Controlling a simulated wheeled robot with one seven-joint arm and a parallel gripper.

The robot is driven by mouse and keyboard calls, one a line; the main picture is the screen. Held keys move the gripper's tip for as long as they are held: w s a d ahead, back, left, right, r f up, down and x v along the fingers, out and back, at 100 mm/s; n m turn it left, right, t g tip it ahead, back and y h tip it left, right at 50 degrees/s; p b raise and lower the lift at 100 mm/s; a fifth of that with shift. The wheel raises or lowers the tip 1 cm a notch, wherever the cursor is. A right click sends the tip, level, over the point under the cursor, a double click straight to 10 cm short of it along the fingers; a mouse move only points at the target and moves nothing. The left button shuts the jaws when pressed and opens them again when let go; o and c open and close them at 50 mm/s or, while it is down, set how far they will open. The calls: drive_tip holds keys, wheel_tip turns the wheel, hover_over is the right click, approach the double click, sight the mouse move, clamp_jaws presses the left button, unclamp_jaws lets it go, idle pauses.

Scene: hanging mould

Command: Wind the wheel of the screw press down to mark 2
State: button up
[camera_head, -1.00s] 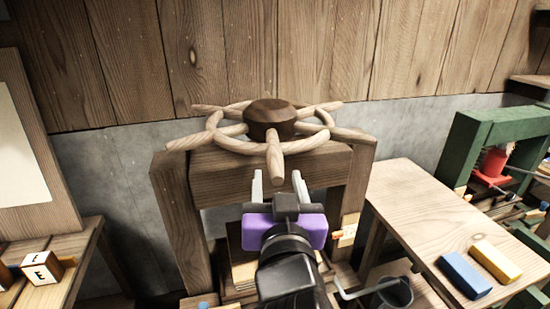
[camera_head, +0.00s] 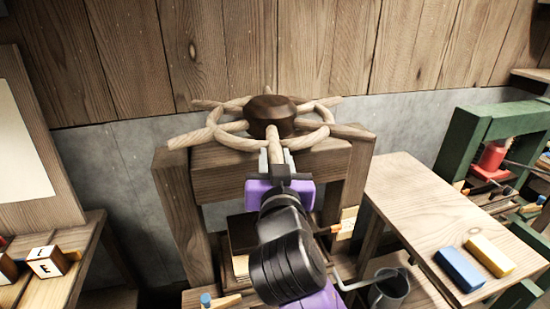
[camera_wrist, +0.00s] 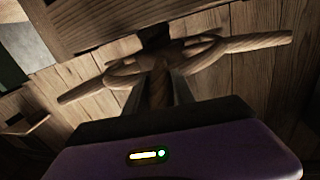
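The screw press is a wooden frame (camera_head: 215,175) with a light wooden spoked wheel (camera_head: 212,134) on top and a dark hub (camera_head: 270,114). The wheel also shows in the wrist view (camera_wrist: 245,43). My gripper (camera_head: 275,160) is at the front of the wheel, its fingers on either side of the front spoke (camera_head: 275,146). They look closed against this spoke, which also runs between them in the wrist view (camera_wrist: 159,85). My wrist covers part of the space under the crossbeam. I cannot make out mark 2.
A small tag (camera_head: 347,222) hangs at the press's right post. A wooden table (camera_head: 420,205) at right bears a blue block (camera_head: 461,273) and a yellow block (camera_head: 491,255). A grey mug (camera_head: 390,289) stands below. A green press (camera_head: 470,140) is far right; lettered blocks (camera_head: 47,262) are left.

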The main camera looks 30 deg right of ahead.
clamp_jaws()
idle(1.1)
